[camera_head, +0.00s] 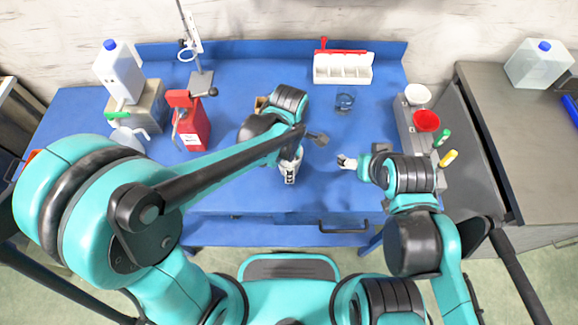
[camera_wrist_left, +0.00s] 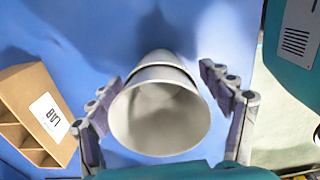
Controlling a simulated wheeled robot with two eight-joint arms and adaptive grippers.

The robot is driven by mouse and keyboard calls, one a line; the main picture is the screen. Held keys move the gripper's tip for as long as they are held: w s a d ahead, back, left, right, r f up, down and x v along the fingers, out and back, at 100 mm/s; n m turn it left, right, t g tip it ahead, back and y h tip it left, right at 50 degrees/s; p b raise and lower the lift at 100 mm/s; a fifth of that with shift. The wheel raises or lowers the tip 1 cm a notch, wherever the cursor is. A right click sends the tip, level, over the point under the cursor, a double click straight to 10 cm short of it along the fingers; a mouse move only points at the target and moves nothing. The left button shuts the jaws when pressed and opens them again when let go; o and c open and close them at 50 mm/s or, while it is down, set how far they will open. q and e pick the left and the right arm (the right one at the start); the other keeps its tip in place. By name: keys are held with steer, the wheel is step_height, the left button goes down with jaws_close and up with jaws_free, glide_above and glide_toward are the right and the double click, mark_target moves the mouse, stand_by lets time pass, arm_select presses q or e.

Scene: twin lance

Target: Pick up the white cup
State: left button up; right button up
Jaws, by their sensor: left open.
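In the left wrist view, a white cup (camera_wrist_left: 160,112), greyish in shade, has its round mouth turned toward the camera. My left gripper (camera_wrist_left: 168,112) is open, with one finger on each side of the cup; I cannot tell whether they touch it. In the head view, my left gripper (camera_head: 290,170) is low over the front middle of the blue table, and I cannot make out the cup there. My right gripper (camera_head: 345,161) is over the table to the right, apart from the left one. Its jaw state is too small to tell.
A cardboard box (camera_wrist_left: 38,112) labelled LAB lies beside the left gripper. A glass beaker (camera_head: 345,103) and a white compartment rack (camera_head: 342,70) stand farther back. A red container (camera_head: 190,125) is at left. A white bowl-shaped vessel (camera_head: 417,94) and a red one (camera_head: 427,121) sit at right.

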arm_select(q)
steer(key=shift+f, duration=0.15)
steer(key=c, duration=1.1)
steer(key=shift+c, duration=0.2)
